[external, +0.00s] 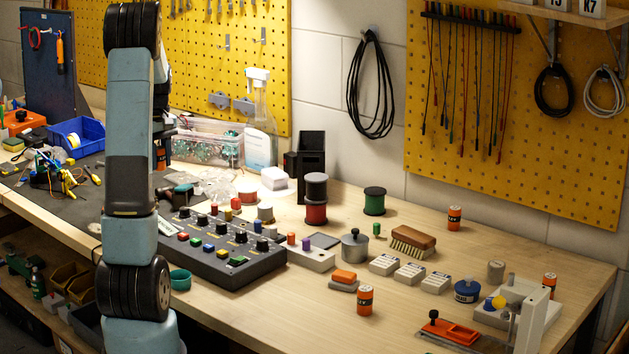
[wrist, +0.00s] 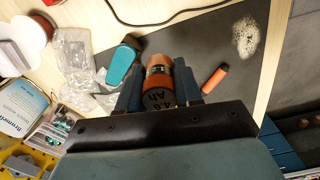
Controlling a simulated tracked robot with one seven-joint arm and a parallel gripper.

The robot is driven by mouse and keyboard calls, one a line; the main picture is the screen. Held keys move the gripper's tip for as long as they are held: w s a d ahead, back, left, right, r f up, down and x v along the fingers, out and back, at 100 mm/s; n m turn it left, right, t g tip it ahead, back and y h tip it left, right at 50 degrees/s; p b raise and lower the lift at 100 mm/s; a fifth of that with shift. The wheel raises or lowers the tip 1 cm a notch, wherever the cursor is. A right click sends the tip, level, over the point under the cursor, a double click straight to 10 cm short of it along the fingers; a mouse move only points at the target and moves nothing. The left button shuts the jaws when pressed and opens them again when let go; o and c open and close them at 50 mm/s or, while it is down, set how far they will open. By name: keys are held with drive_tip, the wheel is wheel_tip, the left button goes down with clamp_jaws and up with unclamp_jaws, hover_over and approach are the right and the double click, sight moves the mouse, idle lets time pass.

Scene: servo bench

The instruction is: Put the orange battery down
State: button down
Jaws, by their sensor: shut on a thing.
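My gripper (wrist: 159,70) is shut on an orange battery (wrist: 159,84) in the wrist view, one finger on each side. In the external view my arm hides most of the gripper; part of the orange battery (external: 161,158) shows just right of the arm, above the bench. The gap beneath it cannot be judged exactly. Other orange batteries stand on the bench: one at the front (external: 365,300), one at the back (external: 454,219), one at the right (external: 549,284).
A dark mat (wrist: 236,75) lies beneath, with an orange object (wrist: 214,80) on it. A teal-handled thing (wrist: 122,62) and clear plastic bags (wrist: 76,55) are close left in the wrist view. A button panel (external: 215,262) stands right of my arm.

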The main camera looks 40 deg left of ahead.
drive_tip(key=w+a+f, duration=0.4)
drive_tip(key=w+a, duration=0.1)
drive_tip(key=w, duration=0.3)
hover_over(177, 195)
drive_tip(key=f, duration=0.5)
drive_tip(key=shift+s+d+f, duration=0.15)
drive_tip(key=shift+s+f, duration=0.05)
drive_tip(key=shift+w+f, duration=0.1)
drive_tip(key=shift+f, duration=1.65)
drive_tip(key=shift+f, duration=0.1)
drive_tip(key=c, duration=0.8)
unclamp_jaws()
drive_tip(key=shift+o, duration=0.2)
